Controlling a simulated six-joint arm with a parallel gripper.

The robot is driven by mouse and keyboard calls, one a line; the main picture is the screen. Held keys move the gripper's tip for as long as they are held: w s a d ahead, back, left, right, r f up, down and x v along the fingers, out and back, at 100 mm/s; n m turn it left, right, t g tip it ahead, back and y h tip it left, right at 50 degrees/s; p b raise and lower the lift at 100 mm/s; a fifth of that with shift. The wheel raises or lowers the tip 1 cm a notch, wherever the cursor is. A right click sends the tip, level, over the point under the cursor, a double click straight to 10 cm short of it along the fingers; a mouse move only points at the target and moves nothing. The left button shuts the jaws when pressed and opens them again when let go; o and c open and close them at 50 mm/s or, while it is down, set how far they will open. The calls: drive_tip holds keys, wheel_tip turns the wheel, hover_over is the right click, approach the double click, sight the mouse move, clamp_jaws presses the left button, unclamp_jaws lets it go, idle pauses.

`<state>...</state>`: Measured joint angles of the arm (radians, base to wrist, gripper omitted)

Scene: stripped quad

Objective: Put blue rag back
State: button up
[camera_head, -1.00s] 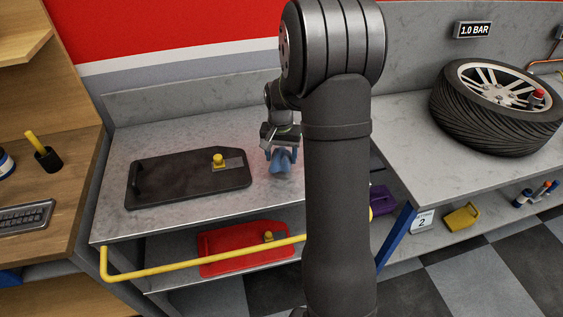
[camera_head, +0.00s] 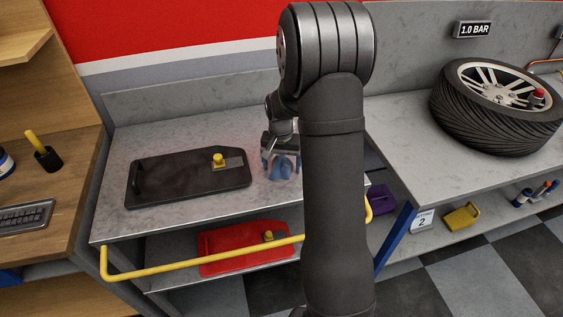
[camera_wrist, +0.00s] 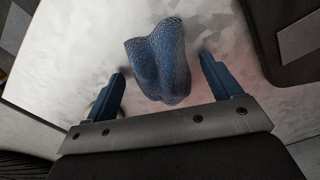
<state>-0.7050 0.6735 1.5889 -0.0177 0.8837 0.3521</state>
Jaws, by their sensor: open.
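The blue rag (camera_head: 281,168) is a crumpled blue cloth on the grey upper shelf of the metal bench (camera_head: 185,218), right of the black panel. In the wrist view the rag (camera_wrist: 160,62) lies between and slightly beyond the two blue fingertips, with a gap on each side. My gripper (camera_head: 281,162) is open over the rag. In the wrist view my gripper (camera_wrist: 163,68) shows its fingers spread and nothing held. My arm hides part of the bench to the right of the rag.
A black panel (camera_head: 185,182) with a yellow knob lies left of the rag. A red panel (camera_head: 225,252) sits on the lower shelf behind a yellow rail (camera_head: 190,264). A tyre (camera_head: 500,112) stands on the right bench. Purple (camera_head: 381,198) and yellow (camera_head: 462,216) items lie on its lower shelf.

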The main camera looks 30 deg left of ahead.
sight(282, 160)
wheel_tip(282, 160, up, 12)
idle(0.5)
drive_tip(key=shift+a, duration=0.1)
wheel_tip(282, 160, down, 12)
drive_tip(key=shift+f, duration=0.15)
drive_tip(key=shift+r, duration=2.2)
